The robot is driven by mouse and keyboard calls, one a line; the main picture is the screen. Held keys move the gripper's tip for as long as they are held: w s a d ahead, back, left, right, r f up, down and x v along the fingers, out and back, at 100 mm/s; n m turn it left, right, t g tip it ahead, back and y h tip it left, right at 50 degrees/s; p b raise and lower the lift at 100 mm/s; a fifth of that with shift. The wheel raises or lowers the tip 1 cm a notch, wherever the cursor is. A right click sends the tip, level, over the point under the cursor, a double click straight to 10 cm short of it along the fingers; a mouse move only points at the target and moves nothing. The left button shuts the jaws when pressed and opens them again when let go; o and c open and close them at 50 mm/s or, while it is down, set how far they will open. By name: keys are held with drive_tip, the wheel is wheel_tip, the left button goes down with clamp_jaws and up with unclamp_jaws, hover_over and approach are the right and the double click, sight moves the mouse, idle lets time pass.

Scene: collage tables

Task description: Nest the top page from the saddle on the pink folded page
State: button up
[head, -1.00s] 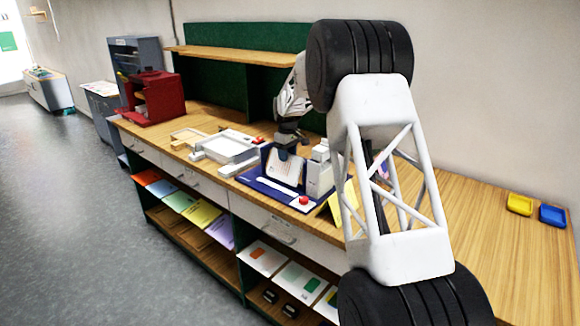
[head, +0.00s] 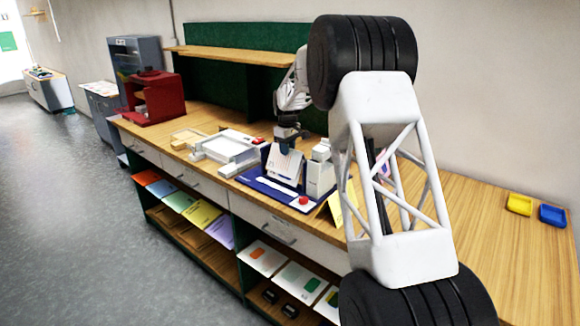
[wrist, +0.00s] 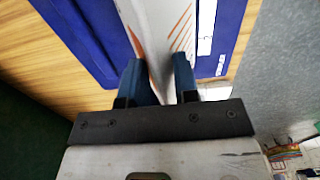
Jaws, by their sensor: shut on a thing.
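My gripper (head: 288,146) is shut on a white page (head: 284,165) and holds it hanging, slightly tilted, over the blue base (head: 262,187). In the wrist view, the blue fingers (wrist: 158,85) pinch the white page (wrist: 157,30), which shows orange lines. The saddle cannot be made out clearly; the page hides part of what is behind it. A small pink patch (head: 384,164) shows through the white frame at the right. I cannot tell whether it is the pink folded page.
A white block (head: 320,175) stands right beside the held page. A red button (head: 304,200) and a yellow tented card (head: 338,207) are near the front edge. A white tray (head: 230,149) lies left. Yellow (head: 519,204) and blue (head: 552,215) trays lie far right.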

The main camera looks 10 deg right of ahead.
drive_tip(key=shift+r, duration=4.8)
